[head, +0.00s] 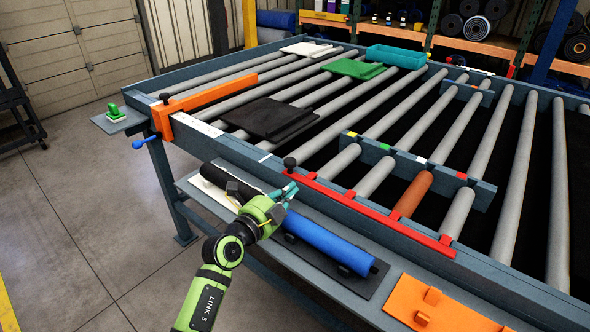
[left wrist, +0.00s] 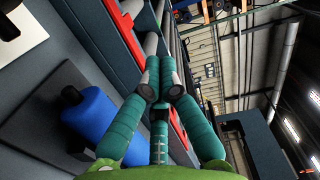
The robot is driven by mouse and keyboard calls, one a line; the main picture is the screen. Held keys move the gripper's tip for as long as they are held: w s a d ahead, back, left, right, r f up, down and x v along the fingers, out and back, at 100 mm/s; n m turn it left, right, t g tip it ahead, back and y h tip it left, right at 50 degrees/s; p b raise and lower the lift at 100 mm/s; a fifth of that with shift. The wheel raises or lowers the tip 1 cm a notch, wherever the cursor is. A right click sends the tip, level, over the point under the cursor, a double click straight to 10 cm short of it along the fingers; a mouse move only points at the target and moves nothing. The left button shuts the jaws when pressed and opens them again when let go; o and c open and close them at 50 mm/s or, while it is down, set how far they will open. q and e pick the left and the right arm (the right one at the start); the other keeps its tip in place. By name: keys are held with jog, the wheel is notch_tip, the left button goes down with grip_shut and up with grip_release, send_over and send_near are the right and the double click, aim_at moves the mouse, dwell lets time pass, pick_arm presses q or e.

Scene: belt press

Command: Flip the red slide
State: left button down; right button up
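The red slide (head: 365,208) is a long thin red bar along the front rail of the roller table, with a black knob (head: 290,163) standing at its left end. In the left wrist view the red slide (left wrist: 127,38) runs behind my fingers. My left gripper (head: 287,190) is just in front of the slide's left end, below the knob. In the left wrist view its teal fingers (left wrist: 159,80) come together at the tips, and I see nothing held between them. Whether the tips touch the slide is unclear. My right gripper is not in view.
An orange slide (head: 215,92) with a knob lies at the table's left end. A shelf below holds a blue roller (head: 325,245) and an orange plate (head: 440,308). Black (head: 268,118) and green (head: 353,69) plates and a teal tray (head: 396,56) rest on the rollers.

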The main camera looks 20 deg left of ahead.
aim_at(288, 162)
pick_arm(q)
jog(key=w+a+b, duration=0.1)
jog(key=w, duration=0.8)
jog(key=shift+w+a+f, duration=0.25)
jog(key=shift+a+f, duration=0.05)
jog(key=shift+f, duration=0.05)
jog(key=a+b, duration=0.1)
jog(key=w+a+b, duration=0.1)
jog(key=shift+a+f+b, duration=0.2)
jog(key=shift+a+b, duration=0.15)
jog(key=shift+w+a+r, duration=0.15)
jog(key=shift+a, duration=0.3)
jog(key=shift+d, duration=0.1)
